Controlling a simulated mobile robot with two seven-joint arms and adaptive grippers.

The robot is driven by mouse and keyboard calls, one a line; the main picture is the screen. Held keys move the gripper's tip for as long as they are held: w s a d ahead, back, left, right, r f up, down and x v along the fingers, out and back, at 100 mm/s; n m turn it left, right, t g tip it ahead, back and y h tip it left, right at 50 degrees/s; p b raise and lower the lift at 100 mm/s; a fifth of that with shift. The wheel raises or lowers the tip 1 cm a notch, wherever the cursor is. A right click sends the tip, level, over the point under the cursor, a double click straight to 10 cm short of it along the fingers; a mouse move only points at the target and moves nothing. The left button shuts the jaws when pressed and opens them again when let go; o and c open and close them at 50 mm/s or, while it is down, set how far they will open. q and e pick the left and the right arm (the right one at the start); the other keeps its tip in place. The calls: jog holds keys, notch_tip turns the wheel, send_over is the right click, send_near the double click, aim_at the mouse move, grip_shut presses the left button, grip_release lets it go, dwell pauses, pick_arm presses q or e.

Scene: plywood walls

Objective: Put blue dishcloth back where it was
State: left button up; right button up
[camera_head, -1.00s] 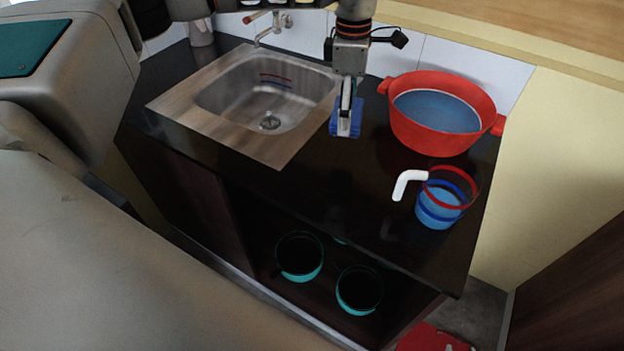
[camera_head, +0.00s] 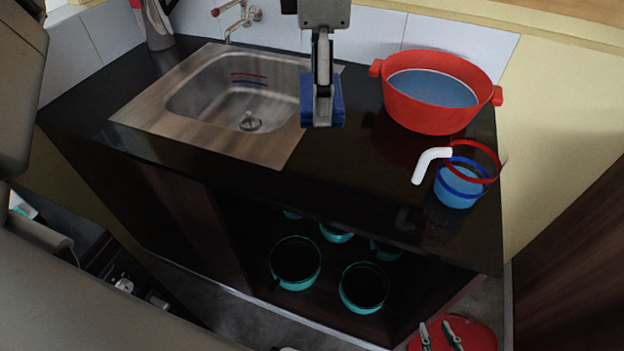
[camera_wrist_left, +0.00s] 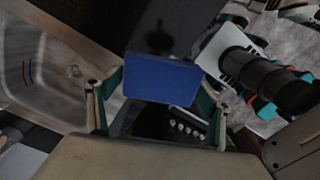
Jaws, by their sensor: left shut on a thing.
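The blue dishcloth (camera_head: 338,101) is a small flat piece at the right edge of the sink (camera_head: 230,98) in the head view. A gripper (camera_head: 323,92) reaches down from the top centre and is shut on it. In the left wrist view the dishcloth (camera_wrist_left: 160,80) sits between the fingers of my left gripper (camera_wrist_left: 158,88), so I take this to be my left one. Whether the cloth touches the counter is unclear. At the lower right, two grey finger-like parts lie over a red round thing; I cannot tell whether they are my right gripper.
A red pot (camera_head: 430,110) stands at the back right of the black counter (camera_head: 370,190). Several teal pots (camera_head: 296,283) stand on the open shelf below. The middle front of the counter is clear.

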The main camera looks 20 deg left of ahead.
pick_arm(q)
send_over(318, 184)
notch_tip(318, 184, down, 14)
jog(key=shift+f, duration=0.25)
notch_tip(318, 184, down, 4)
jog(key=shift+f+b, duration=0.1)
jog(key=shift+b, duration=0.2)
jog(key=shift+f, duration=0.3)
pick_arm(e)
jog(key=shift+d+f, duration=0.15)
jog(key=shift+f, duration=0.4)
jog(key=shift+s, duration=0.1)
pick_arm(q)
jog(key=shift+f, duration=0.15)
jog(key=o, duration=1.1)
jog(key=shift+c, duration=0.2)
pick_arm(e)
jog(key=shift+f, duration=0.15)
pick_arm(q)
notch_tip(318, 184, up, 12)
jog(key=shift+r, duration=0.2)
